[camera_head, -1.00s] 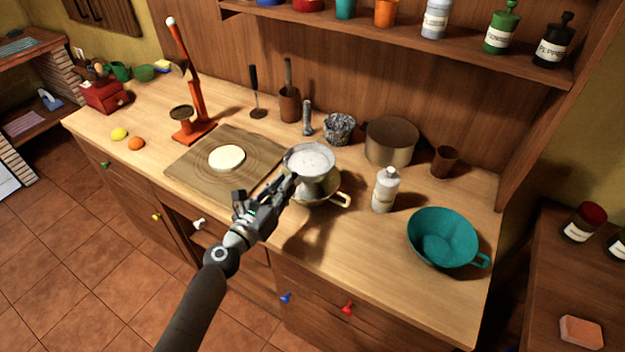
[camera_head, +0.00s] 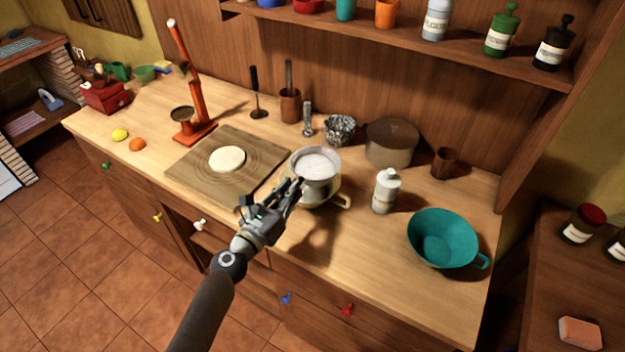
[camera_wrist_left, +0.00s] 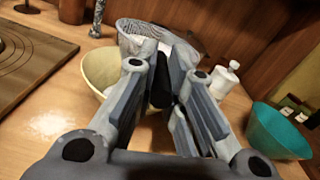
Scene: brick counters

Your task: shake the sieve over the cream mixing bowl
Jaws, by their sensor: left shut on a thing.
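The sieve (camera_head: 316,164) is a grey-white round cup with white powder in it. My left gripper (camera_head: 293,192) is shut on its handle and holds it above the cream mixing bowl (camera_head: 327,197). The sieve covers much of the bowl from the head. In the left wrist view the sieve (camera_wrist_left: 140,36) is beyond the fingers, and the cream bowl (camera_wrist_left: 97,70) is beneath and left of it. The fingers hide most of the handle. My right gripper is not in view.
A board (camera_head: 190,168) with a dough disc (camera_head: 227,158) lies left of the bowl. A white bottle (camera_head: 385,192) and a teal colander (camera_head: 440,240) stand to the right. A brown pot (camera_head: 391,143) is behind. White powder (camera_wrist_left: 50,122) lies on the counter near the bowl.

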